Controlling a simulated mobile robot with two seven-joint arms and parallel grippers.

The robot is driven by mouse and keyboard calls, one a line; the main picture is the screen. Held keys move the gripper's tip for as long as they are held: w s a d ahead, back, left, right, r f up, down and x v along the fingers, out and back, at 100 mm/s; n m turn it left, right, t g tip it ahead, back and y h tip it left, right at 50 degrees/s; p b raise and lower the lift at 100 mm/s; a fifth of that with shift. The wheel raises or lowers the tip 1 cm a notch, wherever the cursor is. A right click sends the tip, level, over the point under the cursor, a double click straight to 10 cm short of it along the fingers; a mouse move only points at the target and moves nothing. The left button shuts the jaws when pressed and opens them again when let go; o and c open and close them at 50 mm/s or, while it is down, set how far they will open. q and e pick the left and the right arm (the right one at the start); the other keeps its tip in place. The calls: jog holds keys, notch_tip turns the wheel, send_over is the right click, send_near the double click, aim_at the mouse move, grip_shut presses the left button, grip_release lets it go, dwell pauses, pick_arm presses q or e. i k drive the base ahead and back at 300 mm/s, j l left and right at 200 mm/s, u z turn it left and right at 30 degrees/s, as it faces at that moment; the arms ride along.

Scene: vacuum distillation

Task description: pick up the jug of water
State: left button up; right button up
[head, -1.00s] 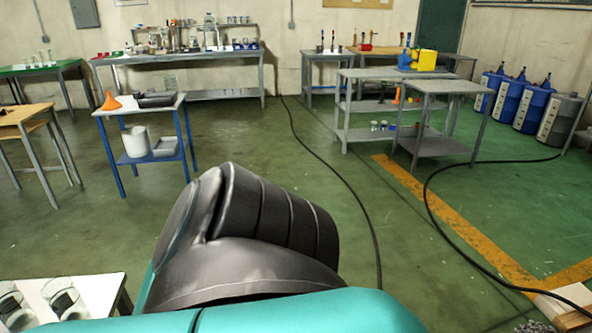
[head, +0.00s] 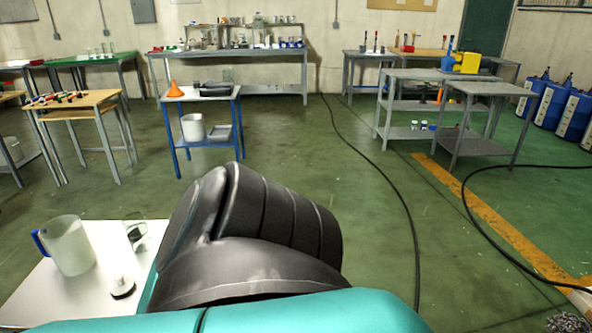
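A translucent whitish jug with a blue handle (head: 70,246) stands upright on a white table (head: 40,297) at the lower left of the head view. Its handle points left. I cannot tell the water level inside it. Neither of my grippers is in view. A dark and teal link of my own arm fills the lower middle and covers the right part of the white table.
A glass beaker (head: 137,235) and a small white-topped item with a dark base (head: 122,287) stand right of the jug. A blue-framed cart (head: 208,142) with an orange funnel (head: 175,90) stands beyond. A black cable (head: 385,180) crosses the open green floor.

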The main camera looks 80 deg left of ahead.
aim_at(65, 239)
jog(key=k+l+u, duration=0.2)
jog(key=k, duration=0.2)
jog(key=k+l+u, duration=0.2)
jog(key=k, duration=0.2)
jog(key=k+j+u, duration=0.35)
jog(key=k+j, duration=0.25)
jog(key=k, duration=0.2)
jog(key=k+j+u, duration=0.2)
jog(key=j, duration=0.35)
jog(key=k+j+u, duration=0.2)
jog(key=j, duration=0.6)
jog(key=k+j+u, duration=0.15)
jog(key=j, duration=0.55)
jog(key=i, duration=0.05)
